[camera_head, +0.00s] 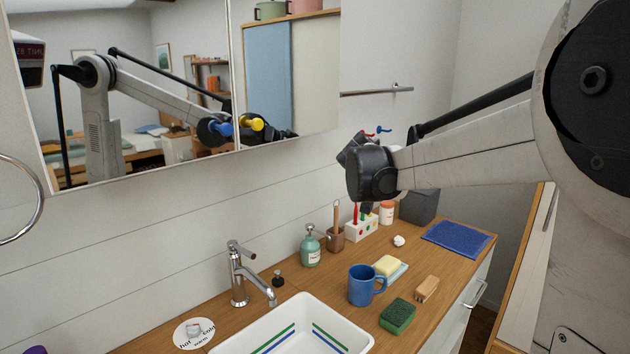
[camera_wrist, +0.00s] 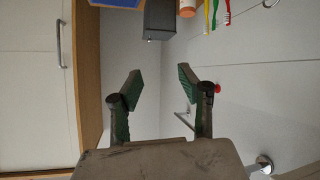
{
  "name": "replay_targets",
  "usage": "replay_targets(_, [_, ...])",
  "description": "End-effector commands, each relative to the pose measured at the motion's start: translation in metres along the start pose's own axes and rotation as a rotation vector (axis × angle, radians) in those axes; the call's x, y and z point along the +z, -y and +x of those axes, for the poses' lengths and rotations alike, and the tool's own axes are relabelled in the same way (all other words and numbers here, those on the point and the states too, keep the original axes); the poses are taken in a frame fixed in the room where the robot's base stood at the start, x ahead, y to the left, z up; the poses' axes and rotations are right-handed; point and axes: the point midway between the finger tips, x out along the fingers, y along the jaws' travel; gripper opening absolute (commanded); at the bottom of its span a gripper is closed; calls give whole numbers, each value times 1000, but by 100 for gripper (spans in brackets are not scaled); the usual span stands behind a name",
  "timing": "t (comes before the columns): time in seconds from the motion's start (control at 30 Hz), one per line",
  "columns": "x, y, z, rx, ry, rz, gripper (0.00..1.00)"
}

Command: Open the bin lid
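A dark grey box (camera_head: 420,205), which looks like the bin, stands at the back end of the wooden counter by the wall. In the wrist view the bin (camera_wrist: 160,18) shows at the top, with a small bright spot at its edge. No raised lid shows on it. My gripper (camera_wrist: 160,78) is open and empty, its green-padded fingers spread wide. The bin is beyond the fingertips and apart from them. In the head view my dark wrist hangs above the back of the counter, left of the bin, and mostly hides the fingers.
Near the bin are an orange bottle (camera_head: 387,212), a toothbrush holder (camera_head: 361,228) and a blue cloth (camera_head: 458,239). A blue mug (camera_head: 362,285), green sponge (camera_head: 397,316) and white sink (camera_head: 290,328) are nearer. A wall bar (camera_head: 378,91) is above.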

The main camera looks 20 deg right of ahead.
Motion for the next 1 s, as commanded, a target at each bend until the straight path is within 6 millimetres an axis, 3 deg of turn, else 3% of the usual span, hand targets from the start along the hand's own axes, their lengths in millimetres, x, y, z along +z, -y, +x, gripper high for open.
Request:
replay_targets(0.03, [-5, 1, 21, 23, -20, 15, 37])
replay_targets(0.23, [-27, 2, 93, 102, -115, 78, 37])
replay_targets(0.47, [-38, 0, 176, 177, -231, 141, 37])
replay_targets(0.8, [-30, -10, 292, 251, -403, 213, 37])
replay_targets(1.0, [-20, -15, 332, 269, -469, 235, 37])
